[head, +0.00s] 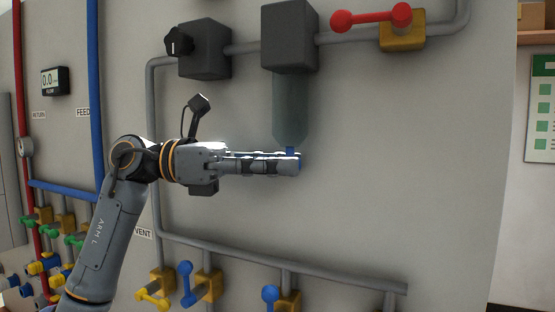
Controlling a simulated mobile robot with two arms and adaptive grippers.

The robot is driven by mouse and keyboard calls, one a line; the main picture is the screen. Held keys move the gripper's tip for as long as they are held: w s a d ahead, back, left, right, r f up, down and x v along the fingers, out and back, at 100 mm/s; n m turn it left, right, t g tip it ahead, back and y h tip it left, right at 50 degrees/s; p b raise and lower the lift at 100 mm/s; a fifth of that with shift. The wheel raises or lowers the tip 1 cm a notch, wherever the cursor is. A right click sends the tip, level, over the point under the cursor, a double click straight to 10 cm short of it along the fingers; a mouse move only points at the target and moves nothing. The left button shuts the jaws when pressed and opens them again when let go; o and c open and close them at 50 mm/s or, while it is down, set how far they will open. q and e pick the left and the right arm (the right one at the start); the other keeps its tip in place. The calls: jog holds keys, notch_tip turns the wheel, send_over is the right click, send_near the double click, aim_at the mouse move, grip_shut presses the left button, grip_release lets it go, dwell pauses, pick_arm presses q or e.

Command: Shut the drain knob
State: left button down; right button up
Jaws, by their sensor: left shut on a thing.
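A grey filter head with a translucent grey-green bowl (290,108) hangs on the wall panel. A small blue drain knob (290,150) is at the bottom of the bowl, and only its top shows above my fingers. My left gripper (294,163) reaches in level from the left. Its fingers are shut on the drain knob just under the bowl. The fingers hide most of the knob, so its turn cannot be seen. My right gripper is not in view.
A grey box with a black knob (179,42) is left of the filter. A red lever (370,17) on a yellow valve (402,30) is at upper right. Several valves line the lower pipe, one with a blue handle (185,283). The panel right of the bowl is clear.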

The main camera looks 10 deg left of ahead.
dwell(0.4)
pick_arm(q)
jog(key=c, duration=1.1)
grip_release()
jog(key=shift+o, duration=0.4)
jog(key=shift+s, duration=0.1)
jog(key=a, duration=0.8)
jog(key=shift+s, duration=0.2)
